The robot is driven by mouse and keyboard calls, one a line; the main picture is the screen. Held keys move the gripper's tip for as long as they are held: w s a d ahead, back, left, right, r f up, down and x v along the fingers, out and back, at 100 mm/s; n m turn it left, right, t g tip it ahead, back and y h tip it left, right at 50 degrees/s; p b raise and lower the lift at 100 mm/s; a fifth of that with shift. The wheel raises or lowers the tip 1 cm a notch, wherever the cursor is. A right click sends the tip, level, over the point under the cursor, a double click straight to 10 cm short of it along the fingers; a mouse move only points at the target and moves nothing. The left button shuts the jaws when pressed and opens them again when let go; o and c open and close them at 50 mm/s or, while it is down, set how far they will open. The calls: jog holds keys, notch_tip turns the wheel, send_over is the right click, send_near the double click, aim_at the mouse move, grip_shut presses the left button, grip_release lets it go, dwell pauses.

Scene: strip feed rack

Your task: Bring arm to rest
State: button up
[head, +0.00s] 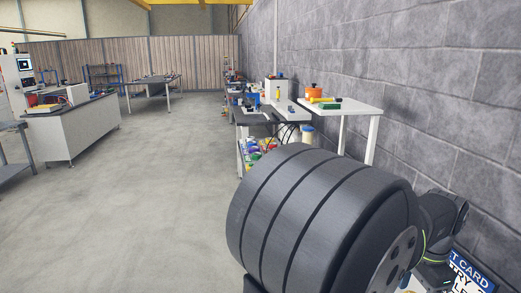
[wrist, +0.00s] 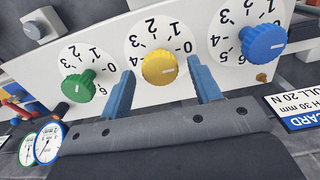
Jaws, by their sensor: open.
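In the wrist view my gripper (wrist: 162,70) is open, its two blue fingers apart with nothing held between them. A yellow knob (wrist: 159,68) on a white panel (wrist: 135,88) appears between the fingertips. I cannot tell how far the tips are from the panel. A green knob (wrist: 79,86) is left of the fingers and a blue knob (wrist: 263,42) is to the right; each knob has a numbered dial that appears inverted. In the head view my dark arm fills the lower right, and my gripper is out of sight.
Round gauges (wrist: 47,143) sit lower left in the wrist view, and a card sign (wrist: 299,107) is at the right. In the head view a grey block wall (head: 400,75) runs along the right, with a white table (head: 352,106) beyond my arm.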

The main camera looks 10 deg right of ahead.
jog(key=shift+f, duration=0.15)
notch_tip(320, 180, up, 17)
notch_tip(320, 180, down, 17)
jog(key=shift+r, duration=0.15)
jog(key=shift+n, duration=0.3)
jog(key=n, duration=1.1)
jog(key=shift+n, duration=2.7)
